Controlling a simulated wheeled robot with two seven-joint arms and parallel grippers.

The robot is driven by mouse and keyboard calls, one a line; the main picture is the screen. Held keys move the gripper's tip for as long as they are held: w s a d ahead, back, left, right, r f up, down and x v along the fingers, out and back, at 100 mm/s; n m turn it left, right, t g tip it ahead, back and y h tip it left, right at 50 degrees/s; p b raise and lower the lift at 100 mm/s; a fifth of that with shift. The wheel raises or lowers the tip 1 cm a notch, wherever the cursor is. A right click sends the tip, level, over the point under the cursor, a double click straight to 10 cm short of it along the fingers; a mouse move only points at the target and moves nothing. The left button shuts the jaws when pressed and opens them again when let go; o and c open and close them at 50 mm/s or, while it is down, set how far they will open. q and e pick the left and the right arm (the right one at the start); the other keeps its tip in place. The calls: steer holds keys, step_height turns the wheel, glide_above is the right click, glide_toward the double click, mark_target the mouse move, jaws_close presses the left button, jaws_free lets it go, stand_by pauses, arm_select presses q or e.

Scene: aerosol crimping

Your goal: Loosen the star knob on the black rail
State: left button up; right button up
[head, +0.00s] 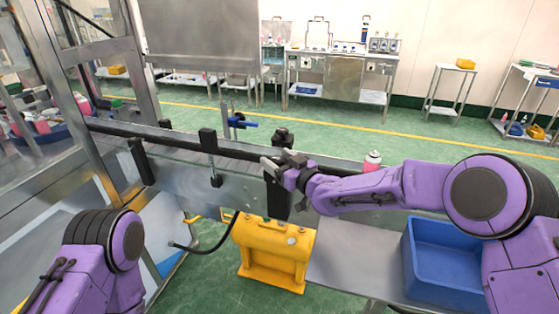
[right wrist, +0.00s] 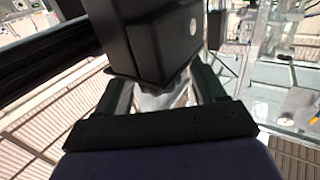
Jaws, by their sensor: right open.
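The black rail (head: 335,160) runs across the front of the conveyor and carries several black brackets (head: 208,141). A dark knob-like part (head: 283,137) sits at the rail just behind my right gripper; its star shape is too small to make out. My right gripper (head: 274,168) is at the rail, above a black upright block (head: 276,197). In the right wrist view the open fingers (right wrist: 165,92) stand on either side of the lower end of a black block (right wrist: 150,40); I cannot tell whether they touch it. My left gripper is out of view.
A yellow case (head: 273,250) stands below the rail. A blue bin (head: 445,262) rests on a grey table (head: 350,262) at the right. A red-and-white can (head: 372,161) is behind my right forearm. A blue-handled part (head: 240,123) stands behind the rail.

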steer(key=b+v, duration=0.3)
steer(key=v, duration=0.7)
steer(key=shift+s+d, duration=0.2)
